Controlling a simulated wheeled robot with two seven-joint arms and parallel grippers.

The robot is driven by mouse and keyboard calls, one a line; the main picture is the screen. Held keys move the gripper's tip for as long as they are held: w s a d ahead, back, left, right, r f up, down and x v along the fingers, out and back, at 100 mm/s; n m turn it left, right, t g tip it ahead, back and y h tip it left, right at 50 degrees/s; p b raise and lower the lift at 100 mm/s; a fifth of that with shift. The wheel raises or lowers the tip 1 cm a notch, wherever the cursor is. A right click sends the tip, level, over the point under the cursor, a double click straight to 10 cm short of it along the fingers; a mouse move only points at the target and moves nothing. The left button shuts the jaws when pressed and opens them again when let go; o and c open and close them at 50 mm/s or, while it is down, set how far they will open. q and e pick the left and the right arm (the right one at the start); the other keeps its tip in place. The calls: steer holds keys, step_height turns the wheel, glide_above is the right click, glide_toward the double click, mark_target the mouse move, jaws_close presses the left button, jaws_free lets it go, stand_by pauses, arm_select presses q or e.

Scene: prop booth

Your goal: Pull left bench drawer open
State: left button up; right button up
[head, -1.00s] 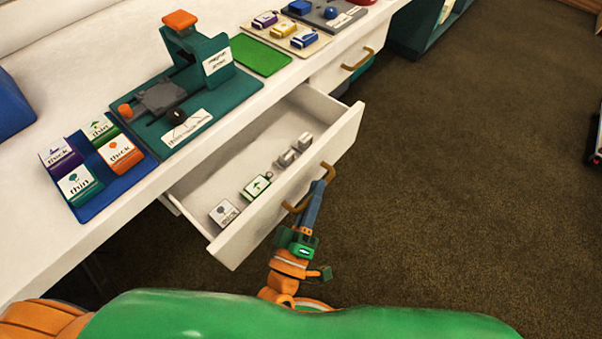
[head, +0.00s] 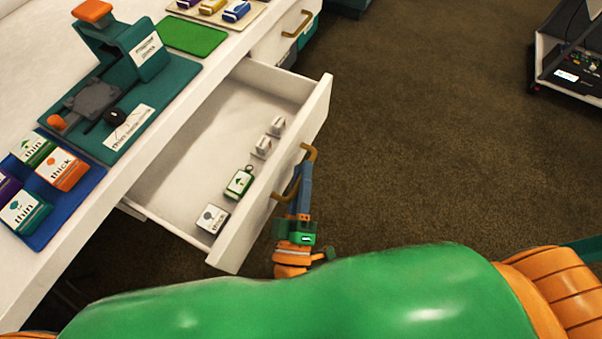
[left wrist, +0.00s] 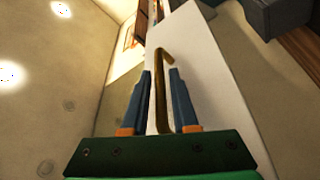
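The left bench drawer (head: 290,165) is white and stands well out from the bench (head: 88,240). Its brass handle (head: 308,152) is on the front face. My left gripper (head: 301,182) is at this handle. The finger contact itself is hard to see. The drawer holds a white block (head: 212,218), a green-edged block (head: 239,183) and two small grey-white pieces (head: 264,147). My right gripper is not in view.
A second drawer handle (head: 298,26) shows farther along the bench. On the bench top are a teal fixture (head: 128,45), a green mat (head: 193,37) and a blue tray (head: 88,180) of labelled blocks. A dark cart (head: 572,60) stands far right. The brown floor between is clear.

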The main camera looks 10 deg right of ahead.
arm_select(q)
steer(key=v, duration=0.7)
steer(key=shift+b, duration=0.35)
